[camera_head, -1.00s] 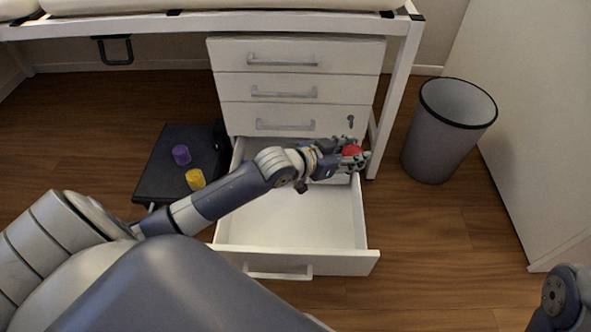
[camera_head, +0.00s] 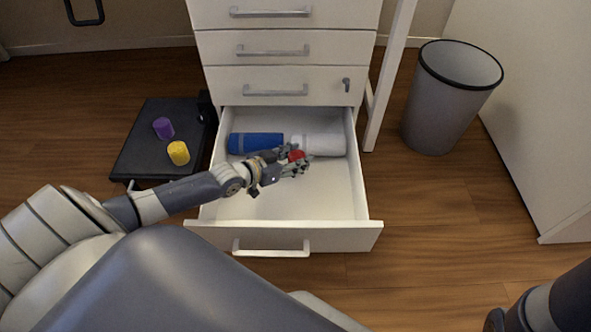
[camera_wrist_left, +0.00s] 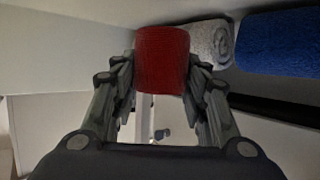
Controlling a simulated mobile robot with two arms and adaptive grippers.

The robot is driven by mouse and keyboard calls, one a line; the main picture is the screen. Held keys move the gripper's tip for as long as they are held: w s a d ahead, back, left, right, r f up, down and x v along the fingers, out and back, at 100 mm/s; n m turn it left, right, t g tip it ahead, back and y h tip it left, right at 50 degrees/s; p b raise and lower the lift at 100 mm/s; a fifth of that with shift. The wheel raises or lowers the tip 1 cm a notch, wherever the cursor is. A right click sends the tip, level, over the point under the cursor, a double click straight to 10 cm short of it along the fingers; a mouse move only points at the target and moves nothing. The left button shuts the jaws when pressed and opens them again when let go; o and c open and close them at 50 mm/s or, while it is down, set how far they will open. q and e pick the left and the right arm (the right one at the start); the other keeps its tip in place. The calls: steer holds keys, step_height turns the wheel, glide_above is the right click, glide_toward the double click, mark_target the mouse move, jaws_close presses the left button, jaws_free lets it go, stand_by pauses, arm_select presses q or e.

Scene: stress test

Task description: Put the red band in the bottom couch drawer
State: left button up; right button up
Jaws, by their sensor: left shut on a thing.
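The red band (camera_head: 296,155) is a small red roll. My left gripper (camera_head: 293,162) is shut on it, over the inside of the open bottom drawer (camera_head: 325,205). In the left wrist view the red band (camera_wrist_left: 162,60) sits between the two fingers of the left gripper (camera_wrist_left: 160,85). A blue roll (camera_head: 256,143) and a white roll (camera_head: 322,145) lie at the back of the drawer; both also show at the top right of the left wrist view. The front part of the drawer is empty. My right gripper is not in view; only part of that arm shows.
A black step (camera_head: 140,140) left of the drawer bears a purple roll (camera_head: 163,128) and a yellow roll (camera_head: 178,152). A grey bin (camera_head: 440,110) stands to the right. The upper drawers (camera_head: 285,70) are closed. Wooden floor is clear at the right.

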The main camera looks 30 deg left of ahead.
arm_select(q)
steer(key=shift+f+b, duration=1.6)
steer(key=shift+f, duration=0.35)
steer(key=shift+r, duration=0.1)
steer(key=o, duration=0.6)
steer(key=shift+f, duration=0.2)
steer(key=shift+o, duration=0.8)
